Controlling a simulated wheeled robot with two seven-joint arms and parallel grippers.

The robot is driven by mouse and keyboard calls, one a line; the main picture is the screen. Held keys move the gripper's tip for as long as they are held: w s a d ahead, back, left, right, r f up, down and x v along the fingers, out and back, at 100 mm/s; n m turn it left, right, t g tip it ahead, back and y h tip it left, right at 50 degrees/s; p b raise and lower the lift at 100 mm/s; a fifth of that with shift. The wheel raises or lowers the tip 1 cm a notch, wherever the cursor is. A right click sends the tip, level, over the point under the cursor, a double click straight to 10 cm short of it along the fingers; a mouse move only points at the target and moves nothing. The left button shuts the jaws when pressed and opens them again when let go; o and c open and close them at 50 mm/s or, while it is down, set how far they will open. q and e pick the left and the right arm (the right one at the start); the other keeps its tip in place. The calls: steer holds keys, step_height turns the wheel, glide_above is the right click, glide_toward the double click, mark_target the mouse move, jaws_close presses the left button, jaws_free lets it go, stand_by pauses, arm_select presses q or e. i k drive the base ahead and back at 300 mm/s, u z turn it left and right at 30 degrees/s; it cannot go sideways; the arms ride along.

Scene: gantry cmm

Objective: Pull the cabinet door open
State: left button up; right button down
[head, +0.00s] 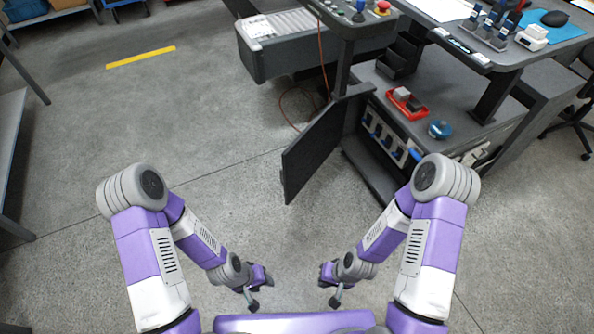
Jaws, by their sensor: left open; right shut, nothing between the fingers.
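The cabinet door (313,150) is a dark flat panel. It stands swung out from the grey cabinet (366,172) under the desk, and the inside of the cabinet shows to its right. My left gripper (252,303) is open and empty, low in the picture in front of my body. My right gripper (334,300) is shut and empty, to the right of it. Both grippers are well apart from the door, nearer to me. No handle on the door can be made out.
A red tray (406,103) and a blue round object (440,129) rest on the cabinet top. A desk (520,50) with tools stands above at the right. An orange cable (322,60) hangs behind the door.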

mark_target(307, 153)
steer(key=z, duration=0.7)
steer(key=i, duration=0.75)
steer(key=u, duration=1.95)
